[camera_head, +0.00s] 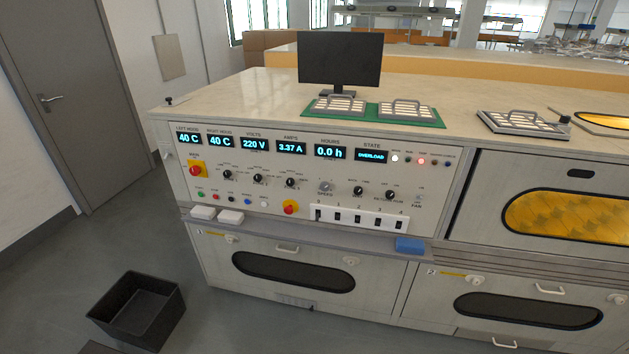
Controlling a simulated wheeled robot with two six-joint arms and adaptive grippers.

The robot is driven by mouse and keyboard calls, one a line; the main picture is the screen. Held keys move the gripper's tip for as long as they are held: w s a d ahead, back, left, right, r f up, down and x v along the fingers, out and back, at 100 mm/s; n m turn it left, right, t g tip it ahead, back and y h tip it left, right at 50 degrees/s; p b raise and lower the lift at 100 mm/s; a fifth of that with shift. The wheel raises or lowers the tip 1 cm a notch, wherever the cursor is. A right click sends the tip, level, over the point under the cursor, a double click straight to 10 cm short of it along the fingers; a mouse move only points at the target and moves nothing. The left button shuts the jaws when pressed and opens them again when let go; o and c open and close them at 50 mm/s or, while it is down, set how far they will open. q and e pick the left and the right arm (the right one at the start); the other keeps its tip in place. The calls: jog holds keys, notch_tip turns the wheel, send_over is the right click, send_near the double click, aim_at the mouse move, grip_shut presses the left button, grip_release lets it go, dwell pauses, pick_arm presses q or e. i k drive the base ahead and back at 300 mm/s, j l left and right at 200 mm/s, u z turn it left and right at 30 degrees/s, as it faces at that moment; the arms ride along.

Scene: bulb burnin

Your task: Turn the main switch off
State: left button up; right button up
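A second red knob on yellow (290,207) sits low in the middle of the panel. The lit displays read 40 C, 40 C, 220 V, 3.37 A, 0.0 h, and the state display (372,156) reads OVERLOAD. A red lamp (421,161) and a white lamp (395,158) are lit. Neither gripper is in view.
A narrow ledge (330,234) juts out below the panel, with two white blocks (203,212) at its left and a blue block (410,245) at its right. A black bin (138,308) stands on the floor at left. A monitor (340,59) and a green mat (432,123) with trays are on top.

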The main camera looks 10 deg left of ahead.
aim_at(195, 170)
jog(key=u, duration=1.25)
